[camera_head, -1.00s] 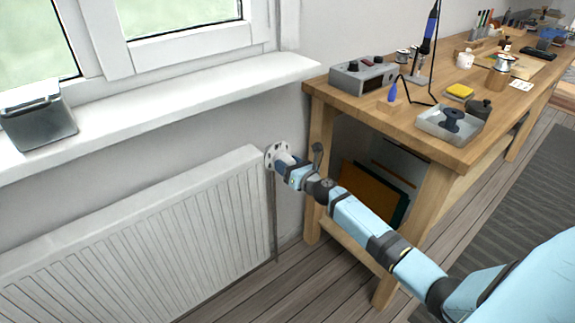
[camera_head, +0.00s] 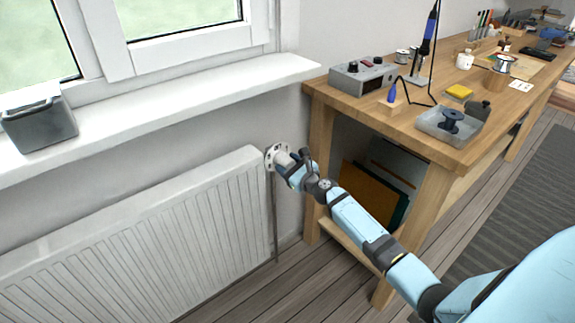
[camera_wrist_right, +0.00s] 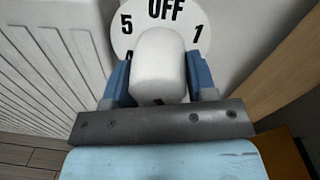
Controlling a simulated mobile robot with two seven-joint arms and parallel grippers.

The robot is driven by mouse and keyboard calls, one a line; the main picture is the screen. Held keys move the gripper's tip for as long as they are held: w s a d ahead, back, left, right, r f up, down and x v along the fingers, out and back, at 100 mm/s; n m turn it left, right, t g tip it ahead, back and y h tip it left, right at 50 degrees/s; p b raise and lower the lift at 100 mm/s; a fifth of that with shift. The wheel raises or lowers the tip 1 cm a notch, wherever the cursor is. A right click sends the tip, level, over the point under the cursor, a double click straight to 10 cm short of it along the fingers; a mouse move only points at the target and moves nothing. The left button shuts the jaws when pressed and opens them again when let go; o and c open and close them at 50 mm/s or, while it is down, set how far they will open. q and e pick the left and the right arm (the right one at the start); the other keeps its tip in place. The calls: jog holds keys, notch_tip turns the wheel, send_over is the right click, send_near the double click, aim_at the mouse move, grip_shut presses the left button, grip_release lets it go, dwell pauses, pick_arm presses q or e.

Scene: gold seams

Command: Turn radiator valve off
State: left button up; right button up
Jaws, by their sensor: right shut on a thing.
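The radiator valve has a white knob (camera_wrist_right: 160,62) in front of a round white dial (camera_wrist_right: 127,40) with black markings. In the right wrist view OFF stands at the top of the dial, 5 at the left and 1 at the right; its lower part is hidden. In the head view the dial (camera_head: 271,154) sits at the upper right corner of the white radiator (camera_head: 150,235). My right gripper (camera_wrist_right: 159,75) is shut on the knob, one blue finger on each side; it also shows in the head view (camera_head: 284,164). My left gripper is not in view.
A wooden workbench (camera_head: 385,116) with tools stands right of the valve, its near leg (camera_head: 318,175) close to my right wrist. Boards (camera_head: 372,193) lean under it. A windowsill (camera_head: 190,98) with a grey box (camera_head: 40,122) runs above the radiator.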

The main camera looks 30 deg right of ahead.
jog(key=n, duration=0.5)
jog(key=shift+b, duration=0.3)
jog(key=n, duration=0.5)
jog(key=shift+n+h, duration=0.3)
jog(key=n, duration=0.4)
jog(key=shift+r, duration=0.15)
jog(key=n+p, duration=0.1)
jog(key=n, duration=0.2)
jog(key=shift+r+h, duration=0.1)
jog(key=shift+h, duration=0.2)
jog(key=shift+n+p, duration=0.4)
jog(key=shift+p, duration=0.1)
jog(key=n+p, duration=0.4)
jog(key=n, duration=0.3)
jog(key=shift+a+n, duration=0.1)
jog(key=shift+n, duration=0.3)
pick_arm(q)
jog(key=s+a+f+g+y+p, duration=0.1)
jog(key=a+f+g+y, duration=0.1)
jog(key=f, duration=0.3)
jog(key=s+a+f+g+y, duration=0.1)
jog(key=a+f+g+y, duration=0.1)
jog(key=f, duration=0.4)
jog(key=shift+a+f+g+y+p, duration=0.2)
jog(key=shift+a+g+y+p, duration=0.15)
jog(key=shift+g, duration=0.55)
pick_arm(e)
jog(key=shift+n, duration=1.5)
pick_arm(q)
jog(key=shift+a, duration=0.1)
